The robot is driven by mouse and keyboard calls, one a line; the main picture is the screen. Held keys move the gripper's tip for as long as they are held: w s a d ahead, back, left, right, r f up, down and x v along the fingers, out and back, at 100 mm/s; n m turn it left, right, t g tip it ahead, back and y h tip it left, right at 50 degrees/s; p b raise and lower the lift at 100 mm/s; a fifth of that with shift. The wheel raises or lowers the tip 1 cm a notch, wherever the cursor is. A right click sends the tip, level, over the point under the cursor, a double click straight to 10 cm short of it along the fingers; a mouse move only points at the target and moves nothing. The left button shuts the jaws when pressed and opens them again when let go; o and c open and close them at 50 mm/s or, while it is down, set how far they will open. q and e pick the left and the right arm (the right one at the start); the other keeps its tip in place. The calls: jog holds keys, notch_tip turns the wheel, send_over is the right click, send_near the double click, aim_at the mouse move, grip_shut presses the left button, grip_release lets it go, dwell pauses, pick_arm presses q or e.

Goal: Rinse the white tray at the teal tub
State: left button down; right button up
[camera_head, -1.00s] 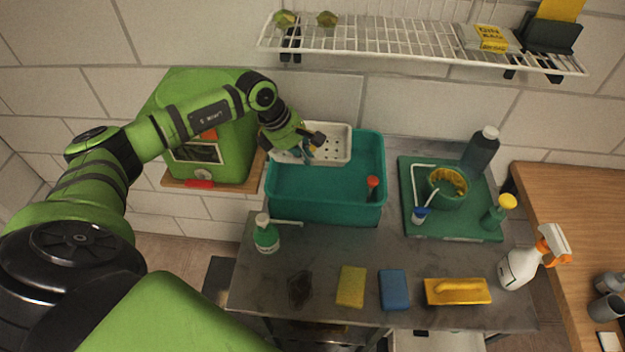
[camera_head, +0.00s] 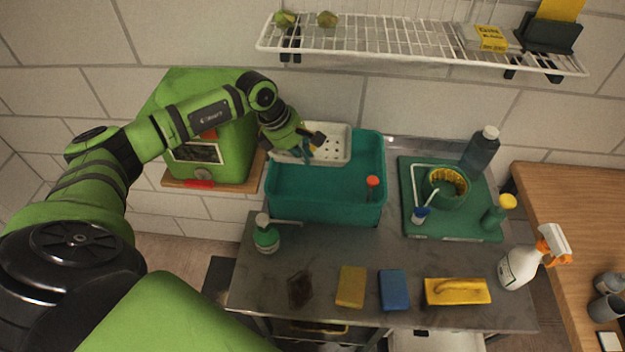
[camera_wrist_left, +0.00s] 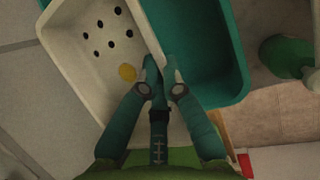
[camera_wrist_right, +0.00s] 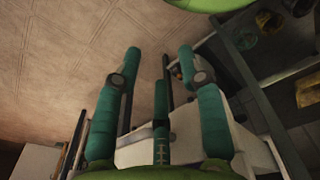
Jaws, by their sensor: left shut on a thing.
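The white tray (camera_head: 333,144), with drain holes in its floor, is at the back left of the teal tub (camera_head: 325,210), at or over its rim. My left gripper (camera_head: 312,146) is shut on the tray's near edge. In the left wrist view the fingertips (camera_wrist_left: 161,75) pinch the rim of the white tray (camera_wrist_left: 70,30), and a yellow round spot shows on the tray by the fingers. The teal tub (camera_wrist_left: 215,50) lies beside it. Whether the tray touches the tub floor cannot be told. My right gripper (camera_wrist_right: 158,65) is open and empty, away from the tub.
A red-capped item (camera_head: 372,186) stands in the tub. A green pump bottle (camera_head: 266,236) stands in front of it. A green board (camera_head: 420,228) holds bottles and a pot. A wire shelf (camera_head: 400,40) hangs above.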

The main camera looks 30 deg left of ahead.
pick_arm(q)
jog(key=shift+r, duration=0.1)
jog(key=shift+r, duration=2)
jog(key=shift+f, duration=0.15)
